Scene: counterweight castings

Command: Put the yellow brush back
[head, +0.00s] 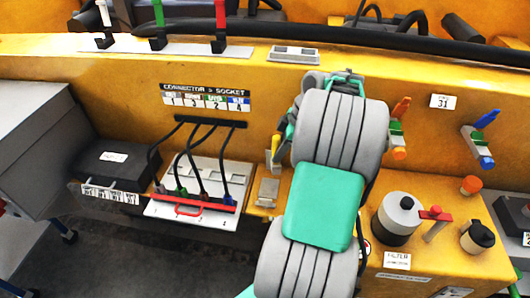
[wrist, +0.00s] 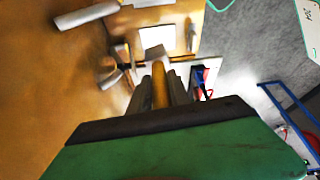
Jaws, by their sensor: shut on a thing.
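My gripper (wrist: 160,78) shows in the wrist view with its grey fingers shut on a yellow, narrow thing, which I take to be the yellow brush (wrist: 159,88). In the head view my arm covers most of the gripper. I cannot tell whether the brush touches the bracket.
A connector panel (head: 190,195) with black cables and a red bar is left of the bracket. A black box (head: 112,165) lies further left. Right of my arm are a round canister (head: 397,215), a red-handled valve (head: 435,220) and coloured wall handles (head: 398,130).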

